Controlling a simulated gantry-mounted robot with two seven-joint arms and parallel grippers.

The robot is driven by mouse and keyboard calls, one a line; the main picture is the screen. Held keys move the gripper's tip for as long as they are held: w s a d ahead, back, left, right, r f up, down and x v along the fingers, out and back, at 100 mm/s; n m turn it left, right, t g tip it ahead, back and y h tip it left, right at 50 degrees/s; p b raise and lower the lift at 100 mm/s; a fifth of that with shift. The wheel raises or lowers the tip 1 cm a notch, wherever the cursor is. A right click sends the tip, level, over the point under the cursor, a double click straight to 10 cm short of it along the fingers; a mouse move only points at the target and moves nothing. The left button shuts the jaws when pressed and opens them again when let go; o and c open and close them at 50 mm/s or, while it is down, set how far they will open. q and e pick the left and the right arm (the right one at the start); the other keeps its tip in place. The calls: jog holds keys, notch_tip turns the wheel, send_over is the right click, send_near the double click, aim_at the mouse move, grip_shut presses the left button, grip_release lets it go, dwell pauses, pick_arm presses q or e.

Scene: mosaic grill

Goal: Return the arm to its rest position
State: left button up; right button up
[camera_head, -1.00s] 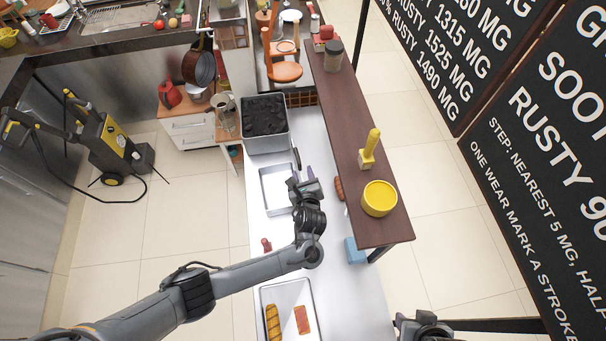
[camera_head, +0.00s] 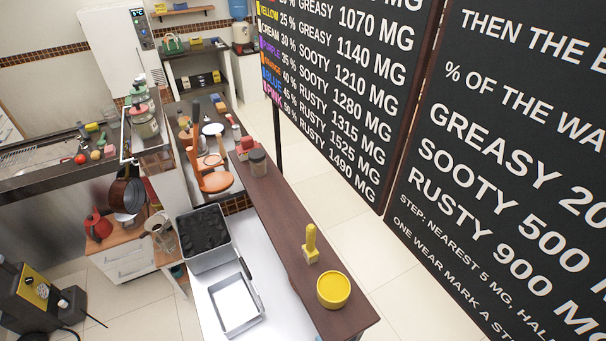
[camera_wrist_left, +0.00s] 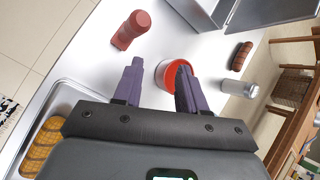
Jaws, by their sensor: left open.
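My left gripper (camera_wrist_left: 158,85) shows in the left wrist view with its two purple fingers spread apart. Nothing is gripped between them. A red round container (camera_wrist_left: 172,63) lies beyond the fingertips on the white counter, partly hidden by the right finger. In the head view no part of my left arm shows now. My right gripper is in neither current view.
In the wrist view a red bottle (camera_wrist_left: 132,29), sausage (camera_wrist_left: 242,56), shaker (camera_wrist_left: 238,88) and corn tray (camera_wrist_left: 30,128) surround the gripper. The head view shows a charcoal bin (camera_head: 231,257), empty metal tray (camera_head: 212,289) and brown shelf (camera_head: 268,217) with a yellow tub (camera_head: 333,289).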

pick_arm(q)
jog(key=s+a+r+n+g+h, duration=0.1)
jog(key=s+a+r+n, duration=0.2)
jog(key=r+n, duration=0.8)
jog(key=s+a+r+n+g+h+p, duration=0.1)
jog(key=s+a+r+n+g+h, duration=0.1)
jog(key=s+r+n, duration=0.4)
notch_tip(320, 180, up, 5)
jog(key=a+n, duration=0.1)
jog(key=n, duration=0.4)
jog(key=shift+s+r, duration=0.15)
jog(key=shift+s, duration=0.25)
jog(key=shift+a, duration=0.1)
